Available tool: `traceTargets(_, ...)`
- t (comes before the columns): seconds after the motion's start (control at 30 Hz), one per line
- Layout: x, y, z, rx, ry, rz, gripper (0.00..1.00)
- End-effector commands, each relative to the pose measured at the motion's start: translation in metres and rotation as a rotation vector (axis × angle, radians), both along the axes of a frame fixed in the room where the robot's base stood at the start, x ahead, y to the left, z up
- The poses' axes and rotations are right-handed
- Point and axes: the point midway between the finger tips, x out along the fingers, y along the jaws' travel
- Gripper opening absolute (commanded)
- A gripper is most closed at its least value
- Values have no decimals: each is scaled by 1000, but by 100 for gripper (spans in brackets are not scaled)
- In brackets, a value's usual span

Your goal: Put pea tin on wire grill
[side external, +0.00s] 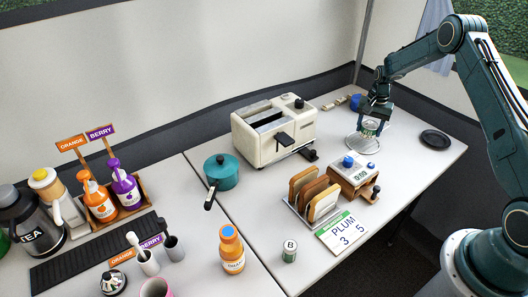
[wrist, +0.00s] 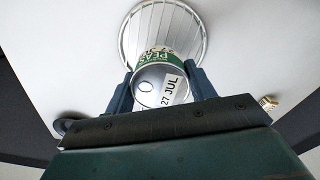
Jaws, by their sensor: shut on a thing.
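In the side view the tin (side external: 370,125) is small and partly hidden by my gripper (side external: 373,115). The round wire grill (wrist: 190,22) lies beyond and beneath the tin in the wrist view. In the side view the wire grill (side external: 361,145) is on the table below my gripper. I cannot tell whether the tin touches the wires.
A cream toaster (side external: 272,130) stands left of the grill. A black dish (side external: 435,138) lies to the right, and a blue object (side external: 356,101) stands behind my gripper.

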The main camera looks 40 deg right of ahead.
Motion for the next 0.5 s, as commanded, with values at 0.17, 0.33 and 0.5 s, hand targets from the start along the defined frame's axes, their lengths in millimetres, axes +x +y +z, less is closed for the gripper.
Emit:
traceTargets(0.17,0,0,-15,0,-1,0,28)
traceTargets(0.33,0,0,-16,0,-1,0,28)
traceTargets(0.5,0,0,-17,0,-1,0,28)
